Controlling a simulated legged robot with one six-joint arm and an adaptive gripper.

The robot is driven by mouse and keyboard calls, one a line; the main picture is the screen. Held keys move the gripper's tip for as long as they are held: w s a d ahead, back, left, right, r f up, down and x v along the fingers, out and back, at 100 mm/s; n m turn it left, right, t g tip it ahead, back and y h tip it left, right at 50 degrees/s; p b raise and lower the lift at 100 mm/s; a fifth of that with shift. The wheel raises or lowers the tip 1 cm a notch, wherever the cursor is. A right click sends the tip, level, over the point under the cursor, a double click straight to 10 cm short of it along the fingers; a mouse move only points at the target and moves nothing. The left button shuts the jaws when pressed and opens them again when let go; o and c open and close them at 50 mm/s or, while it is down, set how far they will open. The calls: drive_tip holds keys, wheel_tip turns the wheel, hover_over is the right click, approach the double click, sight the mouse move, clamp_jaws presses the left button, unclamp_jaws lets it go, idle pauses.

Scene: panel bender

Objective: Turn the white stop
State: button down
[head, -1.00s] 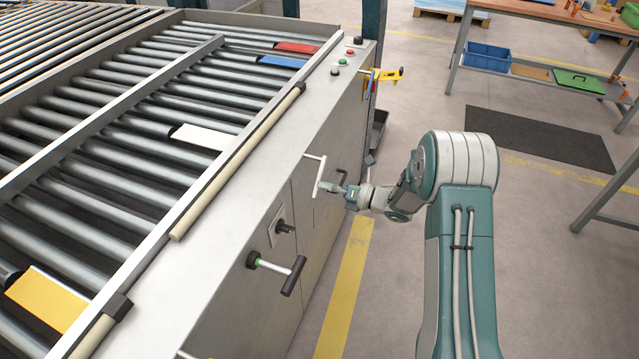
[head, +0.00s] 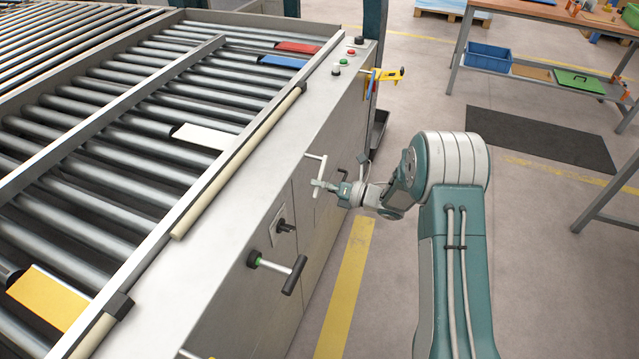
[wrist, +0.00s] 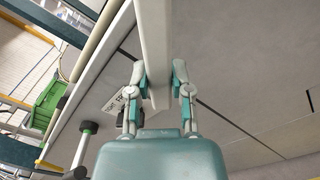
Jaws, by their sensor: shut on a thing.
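A white bent lever (head: 321,168) sticks out from the side of the grey machine. My gripper (head: 321,184) reaches it from the right and is shut on its hanging bar. In the wrist view, the white bar (wrist: 153,40) runs down between the two fingers of my gripper (wrist: 160,85). The fingertips hide part of the lever in the head view. A white plate (head: 205,137) lies flat on the rollers on top. I cannot tell from the frames whether lever and plate are linked.
A black-gripped handle (head: 292,276) and a black knob (head: 284,226) stick out nearer on the machine side. A yellow clamp tool (head: 388,75) hangs at the far corner. Yellow (head: 48,297), blue (head: 283,62) and red (head: 297,47) plates lie on the rollers.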

drive_tip(key=shift+s+r+m, duration=0.1)
drive_tip(key=shift+r+m, duration=0.1)
drive_tip(key=shift+m, duration=0.2)
drive_tip(key=r+m, duration=0.1)
drive_tip(key=m, duration=0.1)
drive_tip(key=s+m, duration=0.1)
drive_tip(key=shift+a+r+m, duration=0.15)
drive_tip(key=shift+r+m, duration=0.25)
wheel_tip(320, 180, up, 2)
drive_tip(key=m, duration=0.4)
drive_tip(key=shift+s+r, duration=0.15)
drive_tip(key=shift+r, duration=0.1)
drive_tip(key=m, duration=0.1)
drive_tip(key=r+m, duration=0.1)
drive_tip(key=m, duration=0.1)
drive_tip(key=r+m, duration=0.1)
drive_tip(key=m, duration=0.1)
drive_tip(key=shift+w, duration=0.25)
drive_tip(key=shift+w+d+r+m, duration=0.1)
drive_tip(key=shift+w+r+m, duration=0.15)
drive_tip(key=shift+m, duration=0.5)
drive_tip(key=shift+w+d+r+m, duration=0.15)
drive_tip(key=shift+r+m, duration=0.25)
drive_tip(key=shift+m, duration=0.3)
drive_tip(key=shift+w+d+r+m, duration=0.1)
drive_tip(key=shift+w+r+m, duration=0.15)
drive_tip(key=shift+m, duration=0.5)
drive_tip(key=c, duration=0.5)
unclamp_jaws()
